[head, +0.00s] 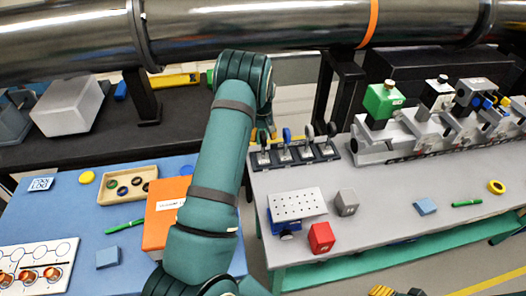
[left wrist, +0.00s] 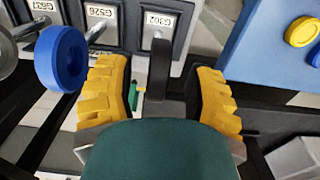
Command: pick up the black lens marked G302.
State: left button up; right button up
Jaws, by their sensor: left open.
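The black lens (left wrist: 157,72) stands edge-on in the left wrist view, in front of a label (left wrist: 158,22) reading G302. It also shows in the head view (head: 262,138) at the left end of the lens rack (head: 322,158). My left gripper (head: 263,132) is open, with one yellow finger on each side of this lens. In the left wrist view, gaps show between the lens and both fingers of the gripper (left wrist: 161,75). The lower part of the lens view is covered by my green gripper body. A yellow finger of my right gripper (head: 381,291) shows at the bottom edge.
A blue lens (left wrist: 60,58) stands close beside the left finger in the left wrist view. More lenses stand along the rack. An orange box (head: 160,215) is at left.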

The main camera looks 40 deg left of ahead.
pick_arm(q)
jog(key=shift+w+f, duration=0.15)
jog(key=shift+f, duration=1.4)
jog(key=shift+o, duration=0.2)
grip_shut()
